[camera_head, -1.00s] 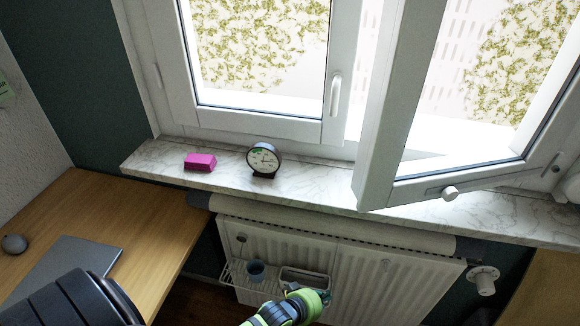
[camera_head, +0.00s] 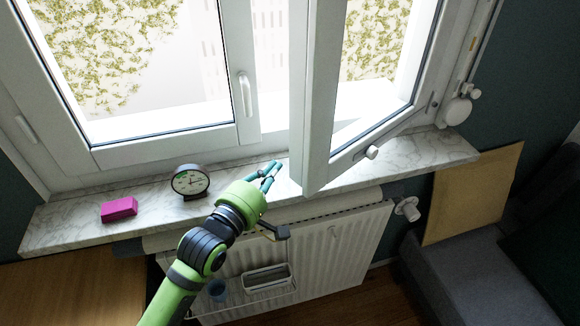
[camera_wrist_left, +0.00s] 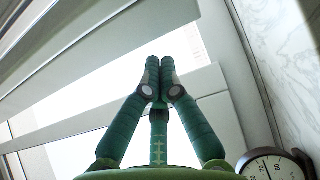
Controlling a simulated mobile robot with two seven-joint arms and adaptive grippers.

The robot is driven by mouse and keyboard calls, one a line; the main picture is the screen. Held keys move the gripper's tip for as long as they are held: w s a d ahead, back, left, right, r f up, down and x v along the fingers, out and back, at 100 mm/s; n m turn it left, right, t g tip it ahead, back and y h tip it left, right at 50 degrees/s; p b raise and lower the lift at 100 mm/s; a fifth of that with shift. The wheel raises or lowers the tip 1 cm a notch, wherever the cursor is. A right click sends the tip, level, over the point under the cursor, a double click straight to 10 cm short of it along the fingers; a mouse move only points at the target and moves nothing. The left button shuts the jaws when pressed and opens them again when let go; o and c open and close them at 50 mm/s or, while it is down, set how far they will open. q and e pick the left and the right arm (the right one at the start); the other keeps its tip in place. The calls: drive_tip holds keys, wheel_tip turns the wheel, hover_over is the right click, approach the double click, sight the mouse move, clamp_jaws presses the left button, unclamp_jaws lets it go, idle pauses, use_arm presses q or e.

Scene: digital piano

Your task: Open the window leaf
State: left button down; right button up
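The right window leaf (camera_head: 312,100) stands ajar, swung inward over the sill, with its free edge on its left side. Its white handle (camera_head: 372,152) sits on the leaf's lower part. The left window leaf (camera_head: 170,150) is closed, and its upright handle (camera_head: 245,95) shows. My left gripper (camera_head: 272,168) is above the sill, just left of the open leaf's lower free corner; contact cannot be told. In the left wrist view its dark green fingers (camera_wrist_left: 160,75) come together at the tips with nothing seen between them. My right gripper is not in view.
A black round clock (camera_head: 191,181) and a pink block (camera_head: 119,209) stand on the marble sill (camera_head: 70,225), left of my gripper. The clock also shows in the left wrist view (camera_wrist_left: 268,166). Below are a white radiator (camera_head: 350,245) and a wooden desk (camera_head: 75,285).

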use_arm(q)
drive_tip(key=d+p, duration=0.2)
drive_tip(key=d, duration=0.2)
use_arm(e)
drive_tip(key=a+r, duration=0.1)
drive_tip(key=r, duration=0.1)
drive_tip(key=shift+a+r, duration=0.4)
use_arm(q)
drive_tip(key=shift+d+p, duration=0.1)
drive_tip(key=shift+p, duration=0.2)
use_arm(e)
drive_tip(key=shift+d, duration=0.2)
